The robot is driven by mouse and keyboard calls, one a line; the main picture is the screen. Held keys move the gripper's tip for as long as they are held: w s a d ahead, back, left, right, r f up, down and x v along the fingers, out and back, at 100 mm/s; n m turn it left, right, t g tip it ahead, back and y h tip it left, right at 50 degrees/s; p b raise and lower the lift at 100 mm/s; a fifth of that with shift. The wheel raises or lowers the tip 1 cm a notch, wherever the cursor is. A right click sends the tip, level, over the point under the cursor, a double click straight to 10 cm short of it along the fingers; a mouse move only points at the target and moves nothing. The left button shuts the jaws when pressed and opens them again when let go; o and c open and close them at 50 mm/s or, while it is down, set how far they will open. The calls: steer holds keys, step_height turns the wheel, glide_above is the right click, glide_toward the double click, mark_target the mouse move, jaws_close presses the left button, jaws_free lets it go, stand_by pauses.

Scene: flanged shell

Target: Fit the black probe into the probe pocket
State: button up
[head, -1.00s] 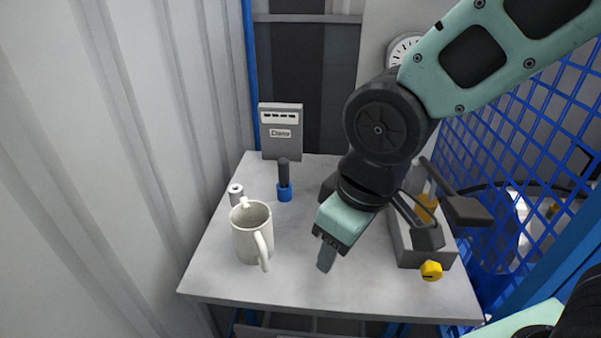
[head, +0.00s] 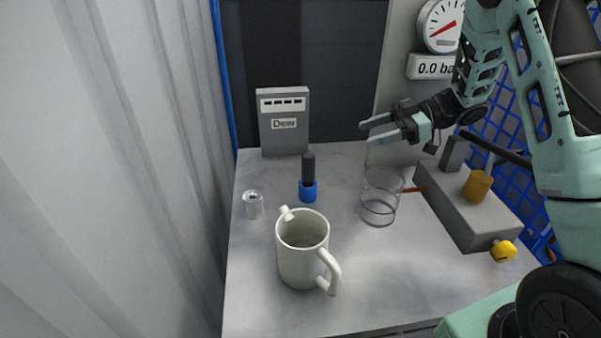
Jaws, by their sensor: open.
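A black upright probe (head: 308,167) stands in a short blue collar (head: 308,192) on the grey table, in front of the grey box. I cannot tell whether the collar is a stand or part of the probe. My gripper (head: 364,133) is open and empty, with its two fingers pointing left. It hangs to the right of the probe and clear of it. I cannot clearly make out a probe pocket; a grey block (head: 462,212) with an orange-brown knob (head: 477,186) and a yellow knob (head: 503,251) lies at the right.
A white mug (head: 303,255) stands in front of the probe, a small metal cylinder (head: 253,205) to its left. A clear glass (head: 379,208) stands between probe and block. A grey box (head: 284,122) is at the back. The table's (head: 400,285) front right is bare.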

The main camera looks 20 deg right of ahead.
steer(key=s+d, duration=0.1)
steer(key=g+p, duration=0.1)
steer(key=p, duration=0.1)
glide_toward(308, 158)
steer(key=x, duration=0.3)
steer(key=w+x, duration=0.1)
steer(key=x, duration=0.2)
steer(key=f+x, duration=0.1)
steer(key=x, duration=0.3)
steer(key=shift+w+d, duration=0.2)
steer(key=shift+d, duration=0.1)
steer(key=c, duration=1.1)
